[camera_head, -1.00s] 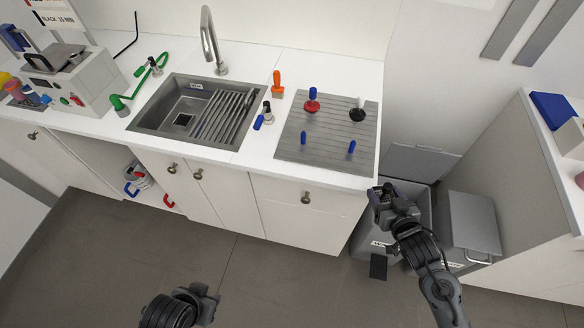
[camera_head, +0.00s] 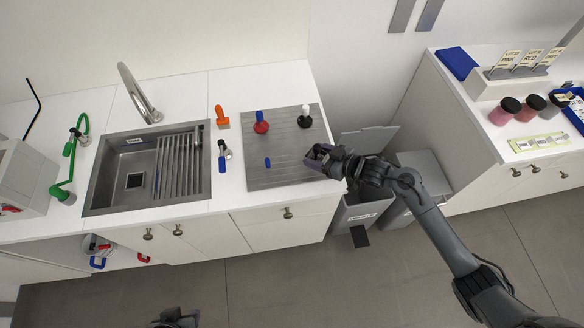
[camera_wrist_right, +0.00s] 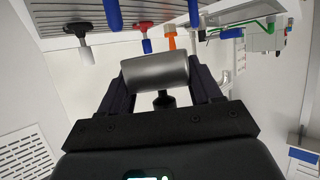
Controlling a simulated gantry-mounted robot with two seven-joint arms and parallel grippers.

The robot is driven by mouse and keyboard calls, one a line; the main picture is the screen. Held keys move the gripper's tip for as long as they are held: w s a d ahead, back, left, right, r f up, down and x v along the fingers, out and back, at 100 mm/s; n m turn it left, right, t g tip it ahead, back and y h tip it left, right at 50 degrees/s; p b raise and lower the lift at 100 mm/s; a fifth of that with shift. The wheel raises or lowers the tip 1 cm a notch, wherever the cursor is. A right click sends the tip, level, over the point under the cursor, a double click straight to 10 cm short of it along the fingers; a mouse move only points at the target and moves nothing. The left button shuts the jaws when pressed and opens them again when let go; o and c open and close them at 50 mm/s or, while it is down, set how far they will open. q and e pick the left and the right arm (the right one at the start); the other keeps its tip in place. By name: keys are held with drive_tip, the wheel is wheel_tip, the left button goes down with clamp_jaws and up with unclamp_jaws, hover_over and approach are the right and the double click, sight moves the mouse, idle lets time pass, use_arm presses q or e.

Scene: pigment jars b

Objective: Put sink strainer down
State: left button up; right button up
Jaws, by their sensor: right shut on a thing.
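My right gripper (camera_head: 319,157) is at the right edge of the grey ribbed drainboard (camera_head: 262,180) in the head view. In the right wrist view it is shut on a grey, smooth, rounded metal piece with a black knob-like part, which I take as the sink strainer (camera_wrist_right: 155,73). The held piece is mostly hidden by the gripper in the head view. It appears above or beside the board's edge; contact is unclear.
An orange-handled item (camera_head: 221,116) lies between sink and board. An open waste bin (camera_head: 360,212) stands below right. The board's front left is clear.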

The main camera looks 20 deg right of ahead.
hover_over(294, 175)
wheel_tip(294, 175, down, 4)
drive_tip(key=shift+f, duration=2.1)
drive_tip(key=shift+f, duration=0.15)
drive_tip(key=o, duration=1.3)
drive_tip(key=shift+c, duration=0.2)
